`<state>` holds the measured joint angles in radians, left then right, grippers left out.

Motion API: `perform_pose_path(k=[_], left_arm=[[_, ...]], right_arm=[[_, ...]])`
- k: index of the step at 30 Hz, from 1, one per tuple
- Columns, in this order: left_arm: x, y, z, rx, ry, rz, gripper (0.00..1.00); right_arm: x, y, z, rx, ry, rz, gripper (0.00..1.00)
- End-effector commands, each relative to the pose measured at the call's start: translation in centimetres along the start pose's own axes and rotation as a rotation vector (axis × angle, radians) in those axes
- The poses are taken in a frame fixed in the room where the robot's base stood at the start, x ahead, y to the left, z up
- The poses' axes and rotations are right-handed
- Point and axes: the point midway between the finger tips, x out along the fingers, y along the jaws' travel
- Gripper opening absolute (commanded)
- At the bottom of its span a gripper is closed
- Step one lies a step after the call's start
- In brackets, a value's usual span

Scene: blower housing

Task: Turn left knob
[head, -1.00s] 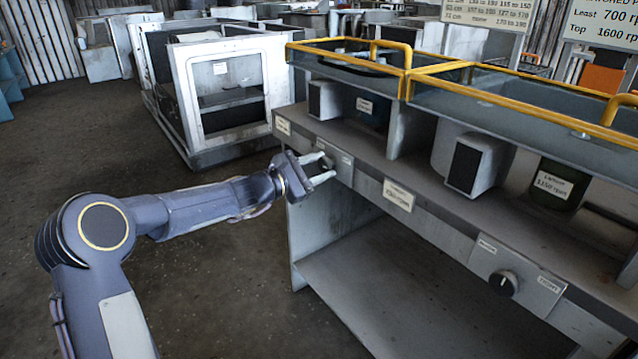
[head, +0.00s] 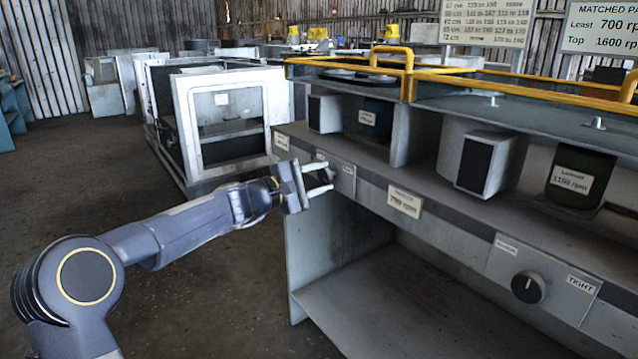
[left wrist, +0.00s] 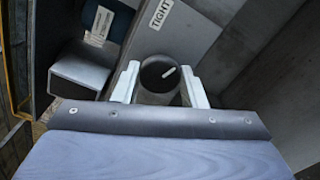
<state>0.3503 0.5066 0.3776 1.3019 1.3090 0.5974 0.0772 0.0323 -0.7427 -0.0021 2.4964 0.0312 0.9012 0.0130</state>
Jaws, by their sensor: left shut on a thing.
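The left knob (left wrist: 159,72) is round and black with a white pointer line. In the left wrist view it sits between the two pale fingers of my left gripper (left wrist: 160,85), which is shut on its sides. The pointer slants up to the right. A "TIGHT" label (left wrist: 160,14) is on the panel above it in that view. In the head view my left gripper (head: 325,177) reaches the front panel at the bench's left end, and its fingers mostly hide the knob. My right gripper is not in view.
The grey bench (head: 440,225) has a yellow rail (head: 430,72) along its top and an open lower shelf (head: 390,300). A second black knob (head: 528,287) is on the front panel at right. A white-framed cabinet (head: 228,105) stands behind. Floor at left is clear.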

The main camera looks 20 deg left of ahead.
Motion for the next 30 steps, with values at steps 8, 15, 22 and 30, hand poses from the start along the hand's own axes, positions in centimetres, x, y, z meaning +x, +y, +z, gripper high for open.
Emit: perform_pose_path(k=[8, 15, 22, 30], left_arm=[[0.0, -0.1, 0.0, 0.003, 0.000, -0.002, 0.16], [0.0, -0.1, 0.0, 0.002, 0.000, -0.002, 0.57], [0.0, 0.0, 0.0, 0.002, 0.000, -0.001, 0.60], [-2.3, 0.0, -0.1, 0.004, 0.004, -0.001, 0.60]], right_arm=[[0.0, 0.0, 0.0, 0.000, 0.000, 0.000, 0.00], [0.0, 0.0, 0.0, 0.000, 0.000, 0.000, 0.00], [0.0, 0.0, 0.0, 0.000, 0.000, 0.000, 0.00], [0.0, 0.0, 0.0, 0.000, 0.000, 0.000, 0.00]])
